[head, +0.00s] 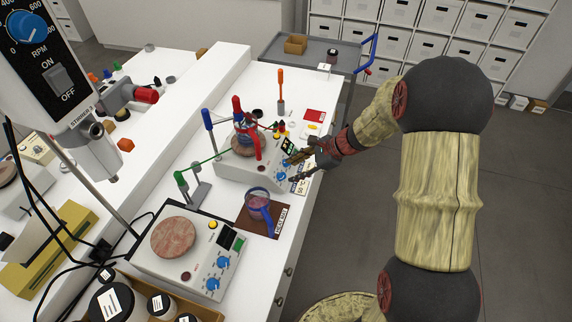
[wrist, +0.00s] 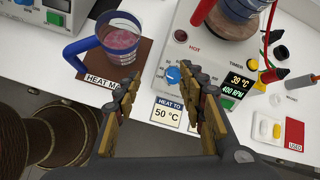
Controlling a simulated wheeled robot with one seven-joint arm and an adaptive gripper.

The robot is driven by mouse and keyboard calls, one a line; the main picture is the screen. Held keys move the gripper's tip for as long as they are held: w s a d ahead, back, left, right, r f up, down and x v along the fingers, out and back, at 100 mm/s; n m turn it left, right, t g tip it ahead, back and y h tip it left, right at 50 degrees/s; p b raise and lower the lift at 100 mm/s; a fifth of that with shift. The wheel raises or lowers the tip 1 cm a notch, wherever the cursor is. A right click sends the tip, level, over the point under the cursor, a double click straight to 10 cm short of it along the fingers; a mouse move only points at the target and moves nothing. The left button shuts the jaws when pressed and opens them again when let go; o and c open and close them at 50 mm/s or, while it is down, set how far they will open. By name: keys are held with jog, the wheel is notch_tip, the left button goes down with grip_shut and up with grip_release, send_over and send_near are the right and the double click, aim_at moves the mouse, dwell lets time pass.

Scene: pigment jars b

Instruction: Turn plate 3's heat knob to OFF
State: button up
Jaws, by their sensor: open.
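A white hotplate (head: 232,172) stands at the far end of the bench under a flask held by a red clamp. Its front has two blue knobs, seen in the head view (head: 281,178); one blue knob (wrist: 172,75) shows in the wrist view between my fingers. Its display (wrist: 238,86) reads 39 °C and 400 RPM, and a red HOT light (wrist: 181,36) is beside the plate. My gripper (head: 300,165) is open and empty in front of this panel; its fingers hide part of the panel. I cannot read a plate number or the knob's setting.
A second hotplate (head: 150,255) with blue knobs stands nearer. Between them a mug with a blue handle (wrist: 120,42) sits on a brown heat mat (head: 273,228). A "HEAT TO 50 °C" card (wrist: 168,112) lies before the panel. A red USED card (wrist: 294,133) lies right.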

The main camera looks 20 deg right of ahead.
aim_at(284, 175)
jog(key=w+f+m, duration=0.1)
jog(key=f, duration=0.2)
jog(key=w+a+f+m+p, duration=0.1)
jog(key=w+f, duration=0.1)
jog(key=f, duration=0.1)
jog(key=w+a+f+m, duration=0.1)
jog(key=w+f, duration=0.1)
jog(key=f, duration=0.1)
jog(key=shift+w+m+t+p, duration=0.15)
jog(key=shift+m+t+p, duration=0.15)
jog(key=shift+t+p, duration=0.1)
jog(key=shift+c, duration=0.9)
jog(key=c, duration=0.8)
grip_shut()
